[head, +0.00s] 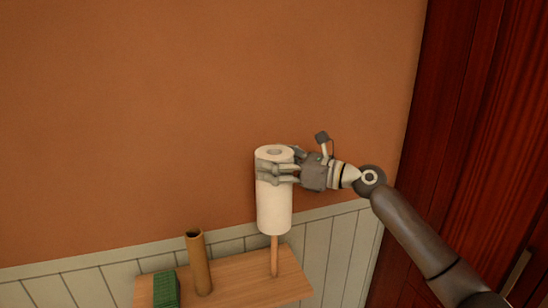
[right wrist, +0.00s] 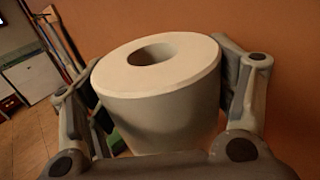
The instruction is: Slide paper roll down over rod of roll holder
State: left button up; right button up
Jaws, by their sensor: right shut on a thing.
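The white paper roll (head: 273,210) is upright in the head view, with its hollow core showing at the top. My right gripper (head: 276,171) is shut on the roll near its upper end, coming in from the right. In the right wrist view the roll (right wrist: 160,100) sits between the two fingers of the gripper (right wrist: 160,85). The wooden rod of the roll holder (head: 274,258) shows below the roll and rises from the shelf. The roll's lower end is at the rod's upper visible part; whether the rod is inside the core cannot be seen. My left gripper is not in view.
The wooden shelf (head: 238,285) carries a brown cylinder (head: 198,265) and a green block (head: 166,289) left of the rod. The orange wall (head: 150,120) is behind. A dark red wooden door or panel (head: 480,110) stands at the right.

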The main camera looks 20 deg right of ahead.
jog(key=shift+f+b, duration=2.15)
jog(key=shift+f, duration=2.95)
jog(key=shift+f+b, duration=2.05)
jog(key=shift+f, duration=1.95)
jog(key=o, duration=1.4)
